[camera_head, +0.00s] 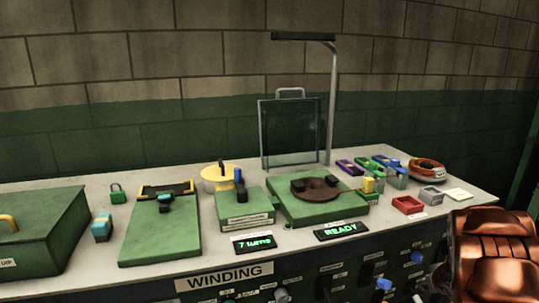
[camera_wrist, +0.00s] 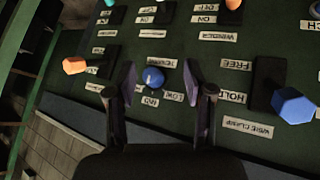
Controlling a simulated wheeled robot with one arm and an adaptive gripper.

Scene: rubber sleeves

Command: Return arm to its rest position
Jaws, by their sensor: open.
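My arm (camera_head: 492,252) shows as a copper-coloured link at the lower right of the head view, in front of the bench's right end. My gripper (camera_wrist: 161,68) shows in the wrist view with its two dark fingers spread apart and nothing held between them. It faces the dark green control panel (camera_wrist: 150,112) on the bench front. A round blue knob (camera_wrist: 153,76) appears between the fingertips, by a TENSION label; I cannot tell whether the fingers touch it. The gripper itself cannot be made out in the head view.
In the wrist view, a larger blue knob (camera_wrist: 293,105) sits right by the HOLD and FREE labels, and an orange knob (camera_wrist: 75,65) left. The benchtop (camera_head: 335,240) carries a winding fixture (camera_head: 285,212), a guard screen (camera_head: 292,130), a green box (camera_head: 40,230) and small bins (camera_head: 408,205).

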